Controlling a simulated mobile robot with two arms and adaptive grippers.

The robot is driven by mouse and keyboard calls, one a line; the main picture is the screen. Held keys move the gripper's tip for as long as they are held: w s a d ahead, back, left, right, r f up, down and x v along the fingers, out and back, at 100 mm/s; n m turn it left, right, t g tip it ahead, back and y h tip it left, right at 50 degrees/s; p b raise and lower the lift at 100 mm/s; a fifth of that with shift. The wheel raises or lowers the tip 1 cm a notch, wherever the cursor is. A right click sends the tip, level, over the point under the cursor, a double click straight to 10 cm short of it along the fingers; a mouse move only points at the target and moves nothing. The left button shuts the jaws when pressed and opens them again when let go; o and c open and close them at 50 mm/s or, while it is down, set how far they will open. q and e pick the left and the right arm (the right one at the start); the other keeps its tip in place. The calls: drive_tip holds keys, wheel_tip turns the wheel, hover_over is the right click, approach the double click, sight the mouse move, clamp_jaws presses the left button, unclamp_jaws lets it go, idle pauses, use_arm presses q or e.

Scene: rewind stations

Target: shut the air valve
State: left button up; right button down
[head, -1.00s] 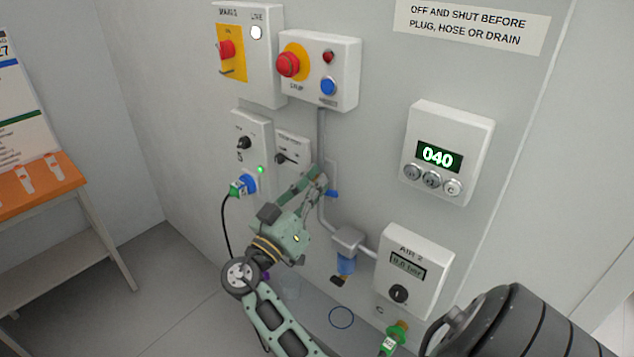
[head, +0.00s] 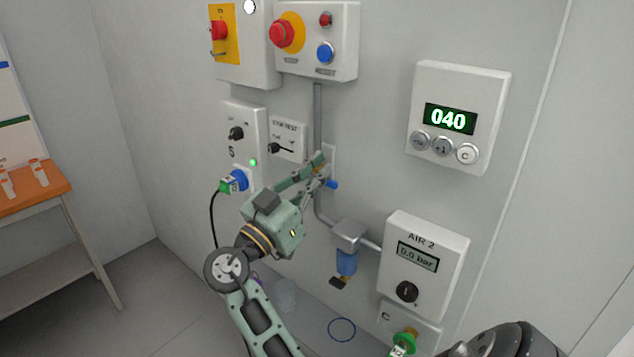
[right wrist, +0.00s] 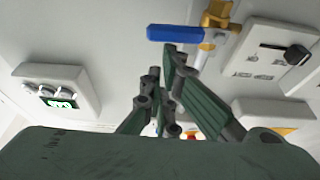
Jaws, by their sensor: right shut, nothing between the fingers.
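The air valve shows in the right wrist view as a brass body (right wrist: 217,20) with a blue lever (right wrist: 175,33) sticking out to the left. In the head view the blue lever (head: 333,184) sticks out to the right of the upright grey pipe, crosswise to it. My right gripper (head: 320,168) is shut and empty, its tips close by the lever and hiding the valve body. In the wrist view its fingertips (right wrist: 163,61) are just below the lever; I cannot tell whether they touch it. My left gripper is not in view.
The AIR 2 box (head: 424,264) reads 0.0 bar. A filter with a blue bowl (head: 347,261) hangs left of it. A counter (head: 458,118) shows 040.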

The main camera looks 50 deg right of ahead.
drive_tip(key=v, duration=0.7)
drive_tip(key=shift+a, duration=0.2)
